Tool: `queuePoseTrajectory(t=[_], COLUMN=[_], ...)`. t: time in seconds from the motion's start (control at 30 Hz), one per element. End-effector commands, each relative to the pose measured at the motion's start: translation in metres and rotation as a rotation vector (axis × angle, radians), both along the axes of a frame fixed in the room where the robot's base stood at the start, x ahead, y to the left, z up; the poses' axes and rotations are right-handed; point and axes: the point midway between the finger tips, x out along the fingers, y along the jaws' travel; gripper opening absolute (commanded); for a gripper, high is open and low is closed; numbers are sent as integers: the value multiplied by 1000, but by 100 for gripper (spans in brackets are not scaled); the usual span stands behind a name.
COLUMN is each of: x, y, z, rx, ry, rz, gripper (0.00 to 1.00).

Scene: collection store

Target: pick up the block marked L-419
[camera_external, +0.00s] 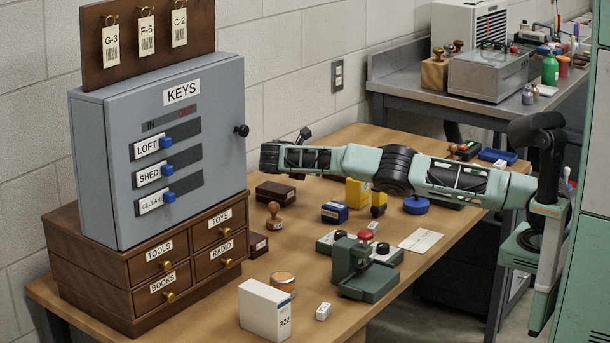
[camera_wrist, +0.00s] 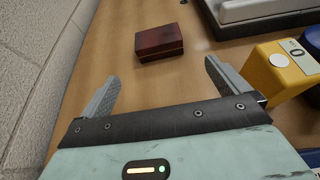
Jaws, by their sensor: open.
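I cannot read L-419 on any block in either view. My gripper (camera_wrist: 162,88) is open and empty, with its two grey fingers spread wide above the table. A plain dark red block (camera_wrist: 159,42) lies on the wood beyond the fingertips, apart from them; no marking shows on its visible faces. A yellow block (camera_wrist: 285,70) with a round white patch stands right of the right finger. In the external view, a dark red block (camera_external: 276,193), a blue block with a pale label (camera_external: 334,212) and a yellow block (camera_external: 357,193) stand below my arm.
A wooden stamp (camera_external: 274,217), a green device with a red knob (camera_external: 366,268), a white R22 box (camera_external: 265,310) and a tin (camera_external: 283,283) stand on the table (camera_external: 400,275). The grey key cabinet (camera_external: 225,160) stands at left. The wall (camera_wrist: 35,60) runs close along the left.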

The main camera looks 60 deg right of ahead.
Motion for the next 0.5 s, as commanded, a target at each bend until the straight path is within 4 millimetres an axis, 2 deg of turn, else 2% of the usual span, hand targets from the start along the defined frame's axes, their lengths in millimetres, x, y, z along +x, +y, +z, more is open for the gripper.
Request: queuePoseTrajectory(t=[0.17,0.5], x=[1,2], y=[-16,-82], z=[-8,-35], rx=[-18,-15], ry=[10,9], rz=[6,4], gripper=[100,100])
